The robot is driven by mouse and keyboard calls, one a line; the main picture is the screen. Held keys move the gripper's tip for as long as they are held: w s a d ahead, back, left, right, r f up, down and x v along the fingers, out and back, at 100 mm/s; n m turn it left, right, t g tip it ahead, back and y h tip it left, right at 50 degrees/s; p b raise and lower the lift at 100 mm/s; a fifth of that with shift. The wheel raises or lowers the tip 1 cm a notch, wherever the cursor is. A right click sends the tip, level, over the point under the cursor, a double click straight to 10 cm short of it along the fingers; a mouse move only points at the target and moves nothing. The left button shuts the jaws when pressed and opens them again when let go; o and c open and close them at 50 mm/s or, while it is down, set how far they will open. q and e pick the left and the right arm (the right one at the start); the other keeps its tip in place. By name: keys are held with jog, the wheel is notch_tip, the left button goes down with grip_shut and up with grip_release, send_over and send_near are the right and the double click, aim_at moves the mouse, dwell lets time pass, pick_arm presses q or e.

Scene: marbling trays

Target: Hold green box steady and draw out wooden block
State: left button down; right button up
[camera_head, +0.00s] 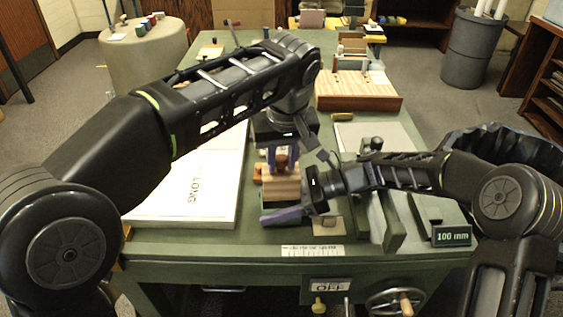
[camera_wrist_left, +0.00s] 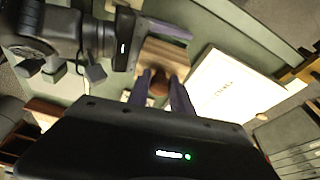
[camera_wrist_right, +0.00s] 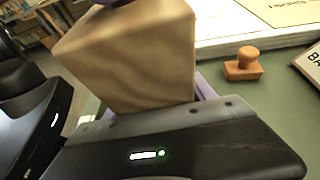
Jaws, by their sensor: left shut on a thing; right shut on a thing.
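The wooden block (camera_head: 284,188), pale with wavy grain, stands near the table's front middle. It is large in the right wrist view (camera_wrist_right: 135,60). My right gripper (camera_head: 284,215) has its purple fingers low around the block. My left gripper (camera_head: 277,158) comes from above, its purple fingers closed about a round brown knob (camera_wrist_left: 160,84) over the block; it cannot be told whether knob and block are one piece. The left fingers also show in the left wrist view (camera_wrist_left: 162,92). I cannot make out a distinct green box; the fingers and arms hide part of the spot.
A white lettered board (camera_head: 190,208) lies left of the block. A wooden stamp (camera_wrist_right: 243,66) sits on the green table. A green upright plate (camera_head: 388,220) and a display reading 100 mm (camera_head: 452,236) are at right. A holed wooden rack (camera_head: 357,92) stands farther back.

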jog(key=o, duration=1.6)
jog(key=shift+o, duration=0.2)
jog(key=shift+d, duration=0.15)
jog(key=v, duration=1.1)
jog(key=shift+d+r, duration=0.15)
jog(key=shift+d, duration=0.15)
jog(key=shift+s, duration=0.1)
